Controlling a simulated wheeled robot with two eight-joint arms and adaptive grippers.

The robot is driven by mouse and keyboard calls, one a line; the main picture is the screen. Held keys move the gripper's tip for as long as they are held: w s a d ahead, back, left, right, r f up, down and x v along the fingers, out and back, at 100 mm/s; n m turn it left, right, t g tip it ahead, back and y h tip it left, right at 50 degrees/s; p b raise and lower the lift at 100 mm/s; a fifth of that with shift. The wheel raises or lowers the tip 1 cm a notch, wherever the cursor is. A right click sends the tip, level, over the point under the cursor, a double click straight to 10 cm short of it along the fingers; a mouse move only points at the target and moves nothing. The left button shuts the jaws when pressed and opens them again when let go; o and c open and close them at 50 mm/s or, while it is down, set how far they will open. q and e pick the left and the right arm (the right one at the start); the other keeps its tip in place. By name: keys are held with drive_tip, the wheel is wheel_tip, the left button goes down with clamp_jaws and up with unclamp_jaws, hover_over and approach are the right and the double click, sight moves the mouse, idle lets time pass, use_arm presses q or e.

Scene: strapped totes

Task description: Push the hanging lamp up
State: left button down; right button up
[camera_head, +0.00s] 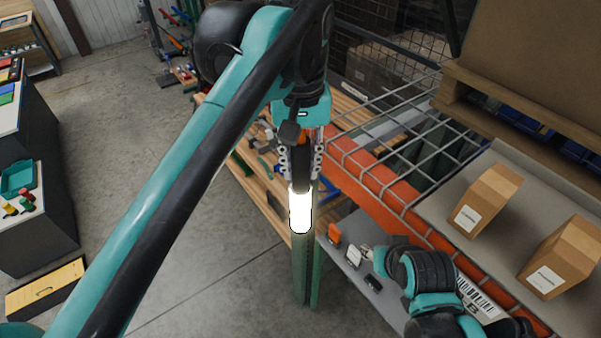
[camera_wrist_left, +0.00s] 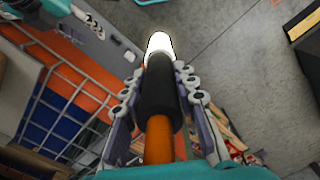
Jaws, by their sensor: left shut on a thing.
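The lamp has a glowing white end (camera_head: 300,210), a black body and an orange part. My left gripper (camera_head: 300,162) is shut around the black body, with one finger on each side, and the lit end points down below the fingers. In the left wrist view the black body (camera_wrist_left: 156,85) lies between the fingers, with the orange part nearer the palm and the white end beyond the tips. What the lamp hangs from is hidden. My right gripper (camera_head: 367,253) is low at the right, apart from the lamp, small and partly hidden by its wrist.
A green upright post (camera_head: 308,275) stands just behind and below the lamp. A rack with an orange beam (camera_head: 385,192) and wire mesh is close on the right. Cardboard boxes (camera_head: 485,200) stand on a grey shelf. A wooden workbench with tools is behind. Open floor (camera_head: 180,240) lies to the left.

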sight(301, 141)
use_arm(q)
wheel_tip(301, 141, up, 9)
drive_tip(key=p, duration=0.3)
drive_tip(key=shift+r, duration=0.5)
use_arm(e)
drive_tip(key=shift+r, duration=2.15)
use_arm(q)
drive_tip(key=c, duration=1.3)
unclamp_jaws()
drive_tip(key=shift+o, duration=0.6)
drive_tip(key=shift+s, duration=0.15)
use_arm(e)
drive_tip(key=shift+s, duration=0.1)
